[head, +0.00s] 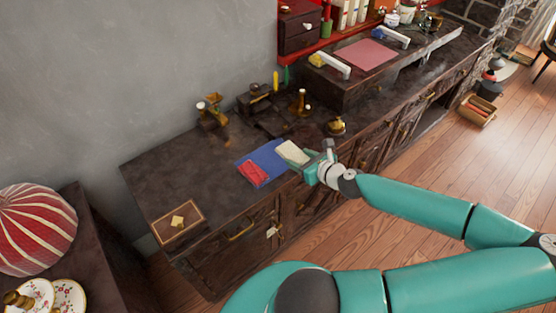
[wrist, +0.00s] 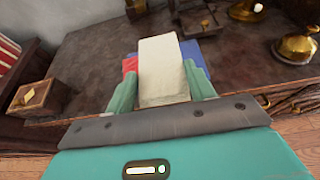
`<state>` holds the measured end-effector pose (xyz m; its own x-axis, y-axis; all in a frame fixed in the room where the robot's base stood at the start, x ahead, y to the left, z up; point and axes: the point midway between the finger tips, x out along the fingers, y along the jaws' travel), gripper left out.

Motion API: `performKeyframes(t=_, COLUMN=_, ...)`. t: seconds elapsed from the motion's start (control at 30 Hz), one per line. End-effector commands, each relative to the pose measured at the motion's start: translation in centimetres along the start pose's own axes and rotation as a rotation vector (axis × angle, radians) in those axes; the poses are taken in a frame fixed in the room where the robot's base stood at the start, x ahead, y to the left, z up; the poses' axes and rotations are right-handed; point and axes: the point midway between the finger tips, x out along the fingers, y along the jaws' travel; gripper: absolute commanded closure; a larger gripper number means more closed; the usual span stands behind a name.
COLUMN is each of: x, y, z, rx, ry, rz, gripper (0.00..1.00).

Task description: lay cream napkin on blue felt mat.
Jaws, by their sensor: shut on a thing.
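The cream napkin (head: 292,153) is in my gripper (head: 308,169), at the right end of the blue felt mat (head: 264,157). In the wrist view the napkin (wrist: 160,72) stretches forward from between both fingers (wrist: 162,92). The gripper is shut on its near part. The blue mat (wrist: 190,52) shows behind and beside the napkin, largely hidden by it. I cannot tell whether the napkin touches the mat. A red folded cloth (head: 252,173) lies on the left part of the mat, and a bit of it (wrist: 130,66) shows left of the napkin.
The dark cabinet top (head: 170,165) is bare to the left of the mat. A wooden box (head: 178,224) stands at its front left corner. A brass bell (head: 336,126) and brass pieces (head: 300,103) stand to the right and behind.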

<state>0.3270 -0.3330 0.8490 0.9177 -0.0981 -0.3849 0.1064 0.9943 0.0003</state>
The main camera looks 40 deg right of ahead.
Motion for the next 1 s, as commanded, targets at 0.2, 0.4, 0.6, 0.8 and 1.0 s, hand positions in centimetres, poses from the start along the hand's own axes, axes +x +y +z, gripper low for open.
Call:
performKeyframes(t=0.2, x=4.6, y=-0.8, z=-0.1, rx=0.000, ry=0.000, rz=0.004, gripper=0.68)
performKeyframes(t=0.4, x=8.9, y=-1.6, z=-1.0, rx=0.004, ry=0.000, rz=0.002, gripper=0.68)
performKeyframes(t=0.6, x=12.2, y=-2.1, z=-3.0, rx=0.003, ry=0.000, rz=-0.001, gripper=0.68)
performKeyframes(t=0.8, x=13.9, y=-2.3, z=-3.9, rx=0.004, ry=-0.001, rz=-0.002, gripper=0.68)
performKeyframes(t=1.0, x=15.1, y=-2.4, z=-6.4, rx=0.005, ry=-0.001, rz=-0.004, gripper=0.68)
